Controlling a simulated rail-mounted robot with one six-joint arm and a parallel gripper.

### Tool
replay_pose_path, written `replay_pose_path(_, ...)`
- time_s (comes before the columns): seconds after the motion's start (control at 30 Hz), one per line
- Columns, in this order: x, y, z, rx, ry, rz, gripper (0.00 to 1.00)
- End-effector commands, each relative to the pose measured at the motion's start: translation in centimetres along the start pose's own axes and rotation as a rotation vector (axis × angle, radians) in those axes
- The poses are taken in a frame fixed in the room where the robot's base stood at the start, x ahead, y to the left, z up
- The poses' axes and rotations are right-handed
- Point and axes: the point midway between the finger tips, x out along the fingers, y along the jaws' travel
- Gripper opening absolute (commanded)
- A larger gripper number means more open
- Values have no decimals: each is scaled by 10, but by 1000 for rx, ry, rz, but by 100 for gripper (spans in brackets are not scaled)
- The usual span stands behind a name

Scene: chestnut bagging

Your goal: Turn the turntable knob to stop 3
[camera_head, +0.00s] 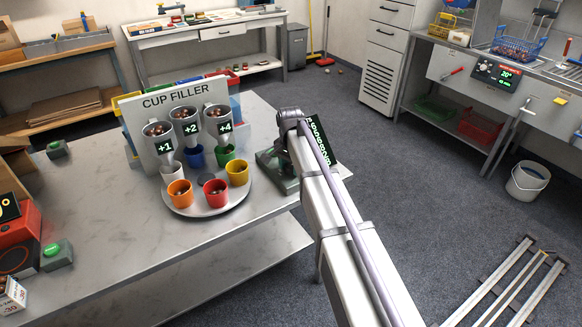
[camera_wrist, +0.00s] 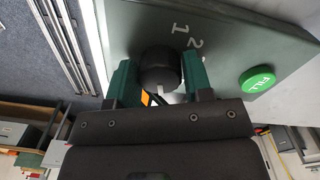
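The black turntable knob (camera_wrist: 160,68) sits on a grey-green panel (camera_wrist: 225,25) in the wrist view, with the white numbers 1 and 2 beside it. My gripper (camera_wrist: 160,75) has one green finger on each side of the knob, with no clear gap, and looks shut on it. A small white mark shows low on the knob; which stop it points at I cannot tell. Number 3 is not seen. In the head view my arm hides the knob on the control box (camera_head: 268,160). The round turntable (camera_head: 207,207) carries orange, red, yellow, green, blue and white cups.
A green FILL button (camera_wrist: 257,81) is close to the right of my gripper. The cup filler sign (camera_head: 172,100) and its funnels marked +1, +2 and +4 stand over the turntable.

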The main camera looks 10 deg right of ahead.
Motion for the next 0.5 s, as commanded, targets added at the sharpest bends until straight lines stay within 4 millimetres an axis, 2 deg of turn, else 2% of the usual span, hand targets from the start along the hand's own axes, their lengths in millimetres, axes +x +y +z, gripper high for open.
replay_pose_path(0.03, 0, 0, 0, 0, 0, 0, 42)
replay_pose_path(0.27, 0, 0, 0, 0, 0, 0, 20)
replay_pose_path(0.5, 0, 0, 0, -14, 0, 0, 18)
